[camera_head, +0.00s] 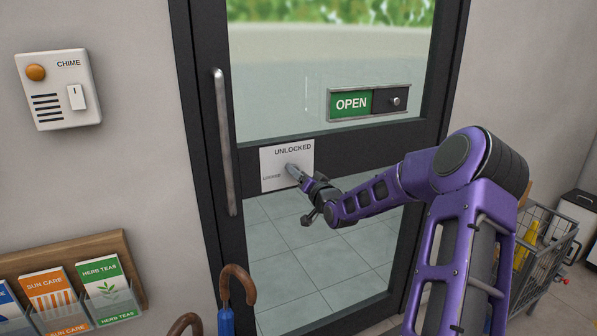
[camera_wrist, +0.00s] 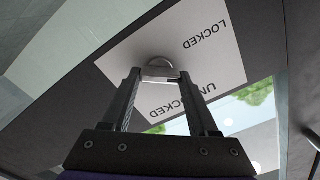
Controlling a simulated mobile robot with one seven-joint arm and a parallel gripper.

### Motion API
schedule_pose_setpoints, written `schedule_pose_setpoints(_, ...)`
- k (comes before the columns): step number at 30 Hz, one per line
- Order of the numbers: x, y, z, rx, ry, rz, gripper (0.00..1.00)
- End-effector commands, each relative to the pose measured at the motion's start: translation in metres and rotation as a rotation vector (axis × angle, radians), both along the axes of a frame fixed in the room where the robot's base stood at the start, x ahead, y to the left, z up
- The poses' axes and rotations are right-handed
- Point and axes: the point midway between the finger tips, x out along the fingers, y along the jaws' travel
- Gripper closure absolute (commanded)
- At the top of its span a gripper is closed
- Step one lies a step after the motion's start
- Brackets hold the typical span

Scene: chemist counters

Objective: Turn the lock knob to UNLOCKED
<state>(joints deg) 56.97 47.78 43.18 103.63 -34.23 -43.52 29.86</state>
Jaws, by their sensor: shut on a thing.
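The white lock plate (camera_head: 305,155) is on the dark crossbar of the glass door, with UNLOCKED printed at its top and a smaller LOCKED at its left. In the wrist view the plate (camera_wrist: 200,60) shows both words upside down. The grey lock knob (camera_wrist: 159,62) sits between my fingertips (camera_wrist: 160,73), which are shut on it from either side. In the head view my gripper (camera_head: 295,171) reaches the plate from the lower right and covers most of the knob. Which word the knob points to I cannot tell.
A vertical door handle (camera_head: 226,140) stands left of the plate. A green OPEN slider sign (camera_head: 368,102) is above right. A chime box (camera_head: 59,89) and a leaflet rack (camera_head: 125,270) are on the left wall. Umbrella handles (camera_head: 238,280) rise below; a wire cart (camera_head: 548,245) stands right.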

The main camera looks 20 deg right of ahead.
Motion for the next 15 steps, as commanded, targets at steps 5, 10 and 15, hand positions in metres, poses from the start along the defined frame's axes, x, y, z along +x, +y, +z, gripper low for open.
schedule_pose_setpoints(5,-0.0002,-0.0011,0.0009,0.17,0.006,-0.001,0.96)
schedule_pose_setpoints(10,-0.0001,-0.0013,0.0002,0.332,0.012,-0.001,0.96)
schedule_pose_setpoints(15,-0.0001,-0.0014,-0.0006,0.493,0.017,-0.001,0.96)
